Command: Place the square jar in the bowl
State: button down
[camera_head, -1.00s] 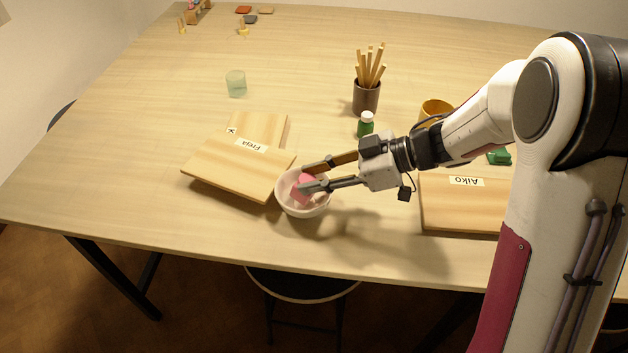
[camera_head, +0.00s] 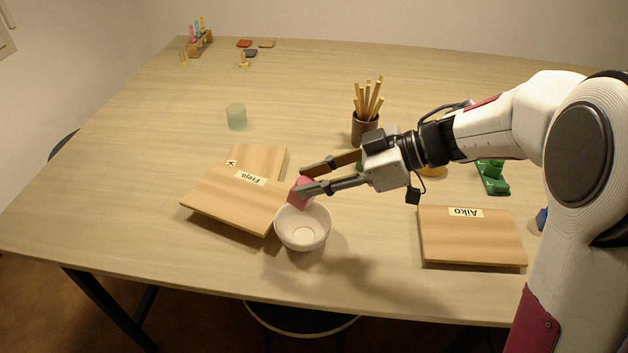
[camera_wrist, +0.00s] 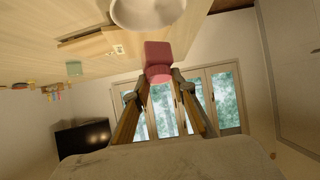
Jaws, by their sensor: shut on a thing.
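The square jar (camera_head: 301,196), pink with flat sides, is between the fingertips of my gripper (camera_head: 303,180). My gripper is shut on it and holds it above the far rim of the white bowl (camera_head: 303,238). The bowl stands upright on the table and its visible inside is empty. In the wrist view the jar (camera_wrist: 158,56) is at the fingertips of my gripper (camera_wrist: 163,82), and the bowl (camera_wrist: 147,12) is at the top edge, with a gap between them. The fingers hide part of the jar.
The stacked wooden boards labelled Freja (camera_head: 225,200) lie left of the bowl. The Aiko board (camera_head: 470,245) lies right. A dark cup of sticks (camera_head: 364,130) and a mostly hidden yellow cup (camera_head: 433,171) stand behind my gripper. A pale green glass (camera_head: 236,116) stands farther back.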

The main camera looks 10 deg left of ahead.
aim_at(307, 200)
jog(key=shift+s+a, duration=0.1)
jog(key=shift+a, duration=0.05)
dwell(0.3)
jog(key=shift+s+a+r+h, duration=0.2)
jog(key=shift+a+h, duration=0.1)
jog(key=shift+h, duration=0.4)
jog(key=shift+w+a+r+h, duration=0.2)
jog(key=shift+r+h, duration=0.15)
jog(key=shift+h, duration=0.55)
jog(key=shift+f, duration=0.15)
jog(key=shift+f, duration=3)
jog(key=shift+f, duration=1.85)
jog(key=shift+f, duration=0.25)
